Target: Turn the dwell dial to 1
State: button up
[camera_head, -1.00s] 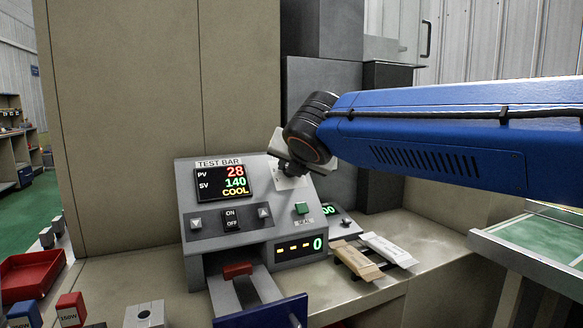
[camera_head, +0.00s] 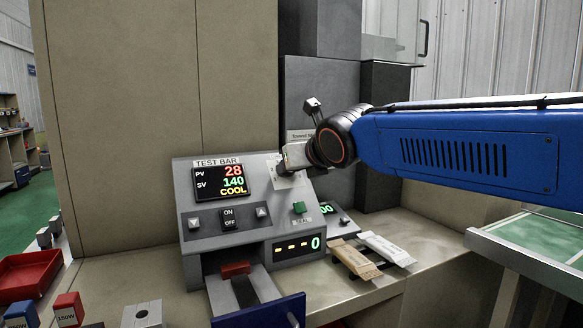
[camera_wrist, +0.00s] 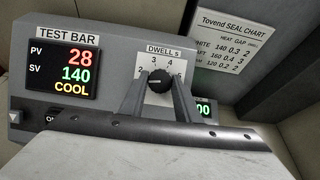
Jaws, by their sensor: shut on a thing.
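The dwell dial (camera_wrist: 159,76) is a small black round knob under the "DWELL s" label on the grey test bar machine. The numbers 2, 3 and 4 show around it in the wrist view; its pointer is too small to read surely. My gripper (camera_wrist: 160,86) is shut on the dial, one grey finger on each side. In the head view my gripper (camera_head: 288,168) is at the dial's white plate (camera_head: 285,180), and the dial itself is hidden behind it.
The machine's display (camera_head: 219,182) reads PV 28, SV 140, COOL. A green button (camera_head: 299,208) sits below the dial plate. Two wrapped sticks (camera_head: 355,259) lie right of the machine. A seal chart (camera_wrist: 230,42) hangs behind. A red tray (camera_head: 30,274) stands at left.

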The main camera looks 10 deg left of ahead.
jog(key=shift+f+n, duration=0.1)
jog(key=shift+n, duration=0.4)
jog(key=o, duration=1)
jog(key=shift+o, duration=0.2)
jog(key=shift+s+d, duration=0.1)
jog(key=v, duration=1.7)
jog(key=shift+d, duration=0.3)
